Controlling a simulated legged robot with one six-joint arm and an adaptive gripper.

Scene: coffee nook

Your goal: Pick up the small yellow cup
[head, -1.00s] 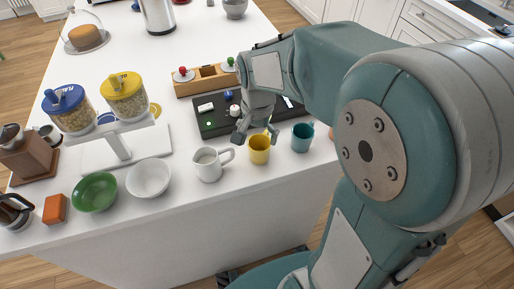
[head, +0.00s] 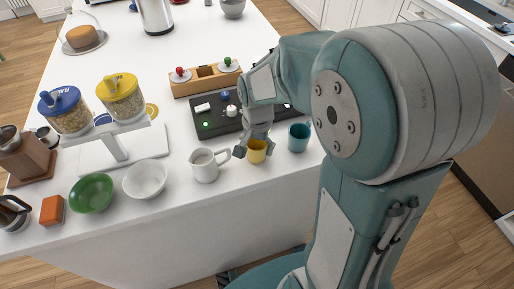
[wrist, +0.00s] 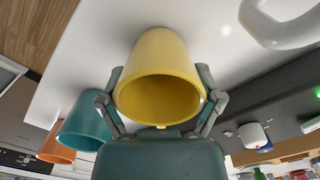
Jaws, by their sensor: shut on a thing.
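The small yellow cup (head: 257,152) stands upright near the front edge of the white counter, between a white mug and a teal cup. My gripper (head: 255,142) is over it from above, its fingers down at the cup's sides. In the wrist view the yellow cup (wrist: 160,72) fills the middle, its open mouth towards me. My gripper's fingers (wrist: 161,98) press on both sides of its rim. The cup looks to be still on the counter; its base is hidden from the wrist.
The white mug (head: 206,165) is close on the left and the teal cup (head: 299,138) close on the right. An orange cup (wrist: 56,148) is beyond the teal one in the wrist view. A black control panel (head: 213,126) lies behind. A white bowl (head: 147,180) and green bowl (head: 92,194) stand farther left.

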